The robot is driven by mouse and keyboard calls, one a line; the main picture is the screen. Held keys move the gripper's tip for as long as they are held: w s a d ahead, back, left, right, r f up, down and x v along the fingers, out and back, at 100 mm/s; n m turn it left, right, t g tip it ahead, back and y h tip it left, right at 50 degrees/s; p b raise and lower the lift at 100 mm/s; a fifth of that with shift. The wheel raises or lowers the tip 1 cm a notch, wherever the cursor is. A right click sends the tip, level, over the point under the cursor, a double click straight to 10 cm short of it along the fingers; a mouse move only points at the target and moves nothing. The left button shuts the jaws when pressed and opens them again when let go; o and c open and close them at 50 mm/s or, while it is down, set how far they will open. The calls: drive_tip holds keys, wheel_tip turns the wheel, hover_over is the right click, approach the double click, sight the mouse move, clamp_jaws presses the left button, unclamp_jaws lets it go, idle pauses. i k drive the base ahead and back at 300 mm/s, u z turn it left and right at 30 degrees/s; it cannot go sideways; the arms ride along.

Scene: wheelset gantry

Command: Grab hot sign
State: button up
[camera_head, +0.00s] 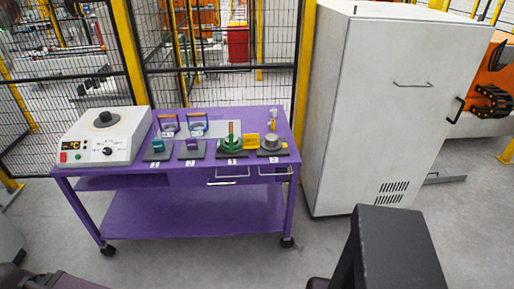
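A small yellow sign (251,140) stands on the top of the purple cart (120,179), towards its right side. It is the likeliest hot sign, but its lettering is too small to read. It sits between a green round part with an upright brown piece (232,142) and a grey round part (270,142), close to both. My gripper does not show in this view.
Several small fixtures stand on numbered dark plates along the cart's front. A tall white cabinet (390,100) stands right of the cart, and black mesh fencing behind it. Grey floor in front is clear.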

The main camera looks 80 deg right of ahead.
sight(250, 140)
drive_tip(key=u, duration=0.1)
drive_tip(key=k, duration=1.25)
drive_tip(key=z, duration=2.4)
drive_tip(key=i, duration=0.75)
